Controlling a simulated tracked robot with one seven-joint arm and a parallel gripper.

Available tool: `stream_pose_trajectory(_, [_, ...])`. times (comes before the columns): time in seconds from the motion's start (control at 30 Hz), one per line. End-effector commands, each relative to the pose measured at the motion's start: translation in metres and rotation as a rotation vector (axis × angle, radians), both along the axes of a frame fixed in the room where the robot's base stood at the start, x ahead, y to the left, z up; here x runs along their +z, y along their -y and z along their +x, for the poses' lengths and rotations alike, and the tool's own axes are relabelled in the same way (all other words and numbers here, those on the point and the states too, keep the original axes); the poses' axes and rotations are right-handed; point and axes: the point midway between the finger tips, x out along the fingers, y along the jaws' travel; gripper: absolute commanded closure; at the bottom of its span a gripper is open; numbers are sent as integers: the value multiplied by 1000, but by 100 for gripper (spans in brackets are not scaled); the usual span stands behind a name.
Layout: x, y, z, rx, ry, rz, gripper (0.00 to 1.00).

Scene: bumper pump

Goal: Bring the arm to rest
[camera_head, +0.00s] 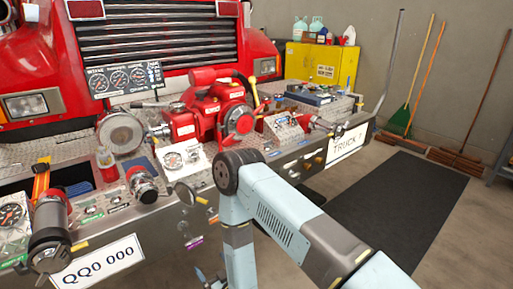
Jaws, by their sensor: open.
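My arm (285,215) enters from the bottom right, rises to a dark round elbow joint and bends down to the bottom edge. What looks like the tips of my gripper (208,277) shows at the bottom edge, left of the lower link. It looks open, with nothing seen between the tips; the rest is cut off by the frame. It is in front of the truck's metal bumper (165,222), and I cannot tell how far apart they are.
A red pump (205,108) and gauges stand on the bumper. A hose nozzle (50,232) stands at left. A yellow cabinet (322,65) is behind. Brooms (424,70) lean on the back wall. A dark mat (395,210) lies on open floor at right.

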Motion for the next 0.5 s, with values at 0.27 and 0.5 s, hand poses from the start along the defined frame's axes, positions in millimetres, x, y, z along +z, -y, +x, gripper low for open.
stream_pose_trajectory(0.27, [55,-3,60,-18,-47,-54,0])
stream_pose_trajectory(0.5, [112,8,110,-43,-105,-119,0])
